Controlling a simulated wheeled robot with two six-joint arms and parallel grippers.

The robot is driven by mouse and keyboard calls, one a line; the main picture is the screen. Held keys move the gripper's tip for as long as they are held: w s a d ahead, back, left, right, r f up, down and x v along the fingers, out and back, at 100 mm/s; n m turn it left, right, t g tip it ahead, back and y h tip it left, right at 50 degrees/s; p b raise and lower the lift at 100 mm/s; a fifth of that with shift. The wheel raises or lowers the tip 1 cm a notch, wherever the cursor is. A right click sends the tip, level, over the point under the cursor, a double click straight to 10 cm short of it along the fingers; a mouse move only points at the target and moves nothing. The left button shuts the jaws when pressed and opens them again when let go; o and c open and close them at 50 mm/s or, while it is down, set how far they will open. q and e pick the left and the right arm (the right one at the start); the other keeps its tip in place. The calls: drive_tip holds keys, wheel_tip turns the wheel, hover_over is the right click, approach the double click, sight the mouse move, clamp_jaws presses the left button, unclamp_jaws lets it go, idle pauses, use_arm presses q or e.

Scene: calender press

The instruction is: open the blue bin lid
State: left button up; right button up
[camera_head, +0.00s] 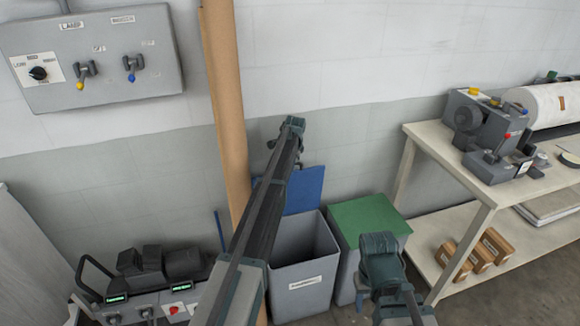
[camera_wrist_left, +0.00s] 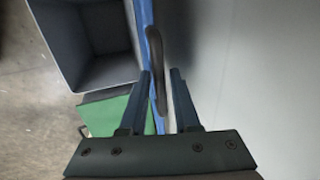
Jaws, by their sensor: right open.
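The blue lid (camera_head: 305,190) stands raised and upright behind the open grey bin (camera_head: 302,268), leaning near the wall. In the left wrist view the blue lid (camera_wrist_left: 146,20) shows edge-on, with its dark loop handle (camera_wrist_left: 156,65) beside it. My left gripper (camera_wrist_left: 160,88) has its fingers on either side of the handle, with a gap visible between them. My right gripper (camera_head: 398,295) is open and apart from the lid, low in front of the green-lidded bin.
A bin with a shut green lid (camera_head: 368,217) stands right of the grey bin. A workbench (camera_head: 437,140) with machinery is at the right. A brown column (camera_head: 226,100) rises left of the bins, and a control panel (camera_head: 95,60) hangs on the wall.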

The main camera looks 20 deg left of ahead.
use_arm(q)
drive_tip(key=shift+o, duration=0.8)
drive_tip(key=shift+r, duration=0.1)
drive_tip(key=p+v, duration=1.3)
drive_tip(key=shift+r, duration=0.3)
drive_tip(key=shift+s+d, duration=0.1)
drive_tip(key=shift+s, duration=0.05)
